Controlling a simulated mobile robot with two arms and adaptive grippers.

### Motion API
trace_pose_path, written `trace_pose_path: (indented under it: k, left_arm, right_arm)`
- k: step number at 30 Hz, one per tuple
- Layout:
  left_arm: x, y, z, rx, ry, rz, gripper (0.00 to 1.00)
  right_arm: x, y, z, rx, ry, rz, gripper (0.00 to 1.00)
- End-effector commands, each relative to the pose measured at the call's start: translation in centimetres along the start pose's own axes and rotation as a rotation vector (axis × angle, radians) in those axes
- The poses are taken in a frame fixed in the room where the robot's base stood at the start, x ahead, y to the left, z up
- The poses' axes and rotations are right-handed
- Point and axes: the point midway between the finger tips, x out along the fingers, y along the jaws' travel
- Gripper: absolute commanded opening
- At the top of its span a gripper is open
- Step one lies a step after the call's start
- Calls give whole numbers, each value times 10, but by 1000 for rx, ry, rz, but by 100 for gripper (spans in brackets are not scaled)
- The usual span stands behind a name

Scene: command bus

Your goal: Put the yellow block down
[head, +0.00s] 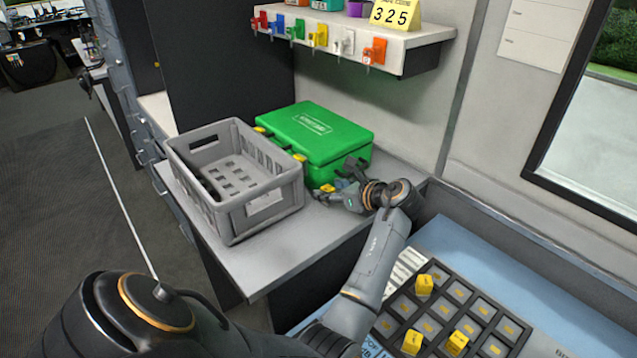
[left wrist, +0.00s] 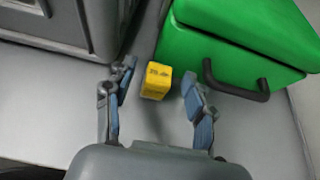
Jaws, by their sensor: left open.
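A yellow block (head: 327,188) is on the grey counter (head: 290,246), in front of the green case (head: 318,136) and to the right of the grey crate (head: 235,180). It also shows in the left wrist view (left wrist: 157,81), with small dark print on its top face. My left gripper (head: 338,184) is low over the counter. Its fingers are spread, one on each side of the block, with visible gaps between fingers and block in the left wrist view. It is empty. My right gripper is not in view.
The green case's dark handle (left wrist: 236,82) is close to the right finger. A key shelf (head: 350,38) with colored tags is on the wall above. A dark gridded panel (head: 440,312) with several yellow blocks is at lower right. The counter's front part is clear.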

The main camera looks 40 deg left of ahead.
Motion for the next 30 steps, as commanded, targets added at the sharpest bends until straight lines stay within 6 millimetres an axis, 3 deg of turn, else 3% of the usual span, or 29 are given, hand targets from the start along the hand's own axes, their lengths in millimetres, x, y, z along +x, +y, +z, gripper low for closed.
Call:
trace_pose_path:
  k: [4, 9, 17, 30]
  left_arm:
    - [-1, 0, -2, 0, 0, -1, 55]
    - [-1, 0, -1, 1, 0, -1, 55]
    - [-1, 0, -1, 1, 0, 0, 2]
    - [-2, 0, 4, 1, 0, -1, 0]
  right_arm:
    - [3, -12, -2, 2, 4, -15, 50]
    - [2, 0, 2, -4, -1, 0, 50]
    - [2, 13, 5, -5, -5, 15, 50]
    - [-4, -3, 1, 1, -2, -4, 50]
